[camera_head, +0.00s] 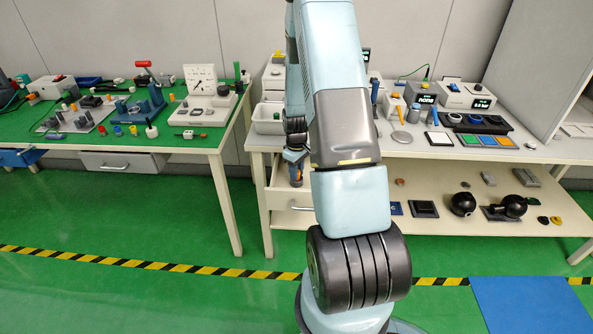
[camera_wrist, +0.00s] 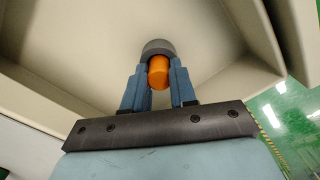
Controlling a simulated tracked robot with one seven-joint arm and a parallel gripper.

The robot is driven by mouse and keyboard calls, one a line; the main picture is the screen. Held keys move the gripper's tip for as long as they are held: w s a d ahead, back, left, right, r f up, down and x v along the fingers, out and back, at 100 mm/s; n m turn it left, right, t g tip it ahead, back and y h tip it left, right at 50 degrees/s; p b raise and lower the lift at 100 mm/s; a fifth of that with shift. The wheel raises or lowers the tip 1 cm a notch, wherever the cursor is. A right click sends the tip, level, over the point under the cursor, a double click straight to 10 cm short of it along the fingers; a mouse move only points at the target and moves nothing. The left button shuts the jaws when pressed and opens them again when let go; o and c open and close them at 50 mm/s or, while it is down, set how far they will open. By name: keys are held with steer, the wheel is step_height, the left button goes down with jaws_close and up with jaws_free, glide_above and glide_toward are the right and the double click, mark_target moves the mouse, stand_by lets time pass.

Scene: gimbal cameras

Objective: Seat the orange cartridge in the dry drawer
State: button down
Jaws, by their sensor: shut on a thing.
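The orange cartridge (camera_wrist: 159,74) is between the two blue fingers of my gripper (camera_wrist: 160,66) in the wrist view, and the gripper is shut on it. A dark grey round piece (camera_wrist: 158,46) sits at the cartridge's far end; I cannot tell whether it is part of the cartridge or a seat. Beyond is the pale inside of a drawer (camera_wrist: 90,50). In the head view the drawer (camera_head: 303,208) is pulled out under the right bench. My gripper (camera_head: 295,160) points down over it, with a small bit of orange (camera_head: 297,183) low between its fingers. My arm hides part of the drawer.
The right bench top (camera_head: 440,152) holds instruments and coloured pads, and a white bin (camera_head: 268,118) stands close to my arm. A lower shelf (camera_head: 450,222) holds black round items. The left bench (camera_head: 160,130) has a closed drawer (camera_head: 122,162). Drawer walls rise around my gripper.

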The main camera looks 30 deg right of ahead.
steer(key=shift+r, duration=0.1)
steer(key=c, duration=0.9)
jaws_free()
step_height(320, 180, up, 12)
steer(key=s+a+r+m+t, duration=0.1)
steer(key=s+a+r, duration=0.35)
steer(key=r, duration=0.55)
steer(key=s+a+r+m+t, duration=0.1)
steer(key=s+a+r+t, duration=0.3)
steer(key=r, duration=0.6)
steer(key=s+a+r+m, duration=0.1)
steer(key=s+a+r, duration=0.4)
steer(key=s, duration=0.3)
steer(key=s+a+r+m, duration=0.1)
steer(key=s+a+r, duration=0.4)
steer(key=s, duration=0.4)
steer(key=shift+r+t, duration=0.3)
steer(key=shift+t, duration=0.1)
